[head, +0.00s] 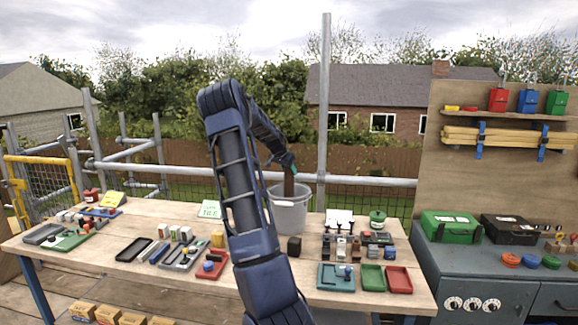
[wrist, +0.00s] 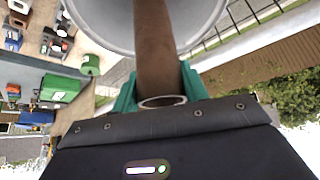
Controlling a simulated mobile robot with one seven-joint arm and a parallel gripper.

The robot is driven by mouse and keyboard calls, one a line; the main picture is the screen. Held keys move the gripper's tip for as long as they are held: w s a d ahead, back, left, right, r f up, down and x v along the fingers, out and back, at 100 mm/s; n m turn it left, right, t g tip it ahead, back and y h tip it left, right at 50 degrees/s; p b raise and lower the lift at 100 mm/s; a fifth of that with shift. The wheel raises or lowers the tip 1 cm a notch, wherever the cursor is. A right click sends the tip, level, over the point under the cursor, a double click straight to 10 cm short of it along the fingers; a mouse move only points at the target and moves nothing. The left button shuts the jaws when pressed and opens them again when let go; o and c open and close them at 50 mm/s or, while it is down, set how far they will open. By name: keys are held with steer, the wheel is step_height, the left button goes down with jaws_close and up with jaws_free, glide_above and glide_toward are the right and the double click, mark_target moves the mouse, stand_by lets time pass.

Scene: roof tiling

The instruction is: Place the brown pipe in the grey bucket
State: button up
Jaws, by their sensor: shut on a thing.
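The brown pipe (head: 289,184) is held upright by my gripper (head: 288,162) at its upper end. In the wrist view the pipe (wrist: 153,45) runs from the teal fingers (wrist: 158,92) toward the grey bucket, with its hollow near end showing. The grey bucket (head: 290,215) stands on the wooden table, and its rim also shows in the wrist view (wrist: 100,35). In the head view the pipe's lower part overlaps the bucket's mouth. Its lower end is hidden, so I cannot tell whether it touches the bottom.
The wooden table (head: 150,270) carries several small trays and blocks left and right of the bucket. A dark block (head: 294,246) stands in front of it. A metal scaffold pole (head: 324,120) rises behind it. A grey cabinet (head: 470,275) stands at the right.

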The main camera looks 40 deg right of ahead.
mark_target(289, 180)
steer(key=shift+f, duration=2.85)
steer(key=o, duration=1.3)
steer(key=shift+s+a, duration=0.25)
steer(key=shift+a, duration=0.65)
steer(key=shift+s+a, duration=0.2)
steer(key=shift+a, duration=0.65)
steer(key=shift+s+a, duration=0.25)
steer(key=shift+a, duration=0.65)
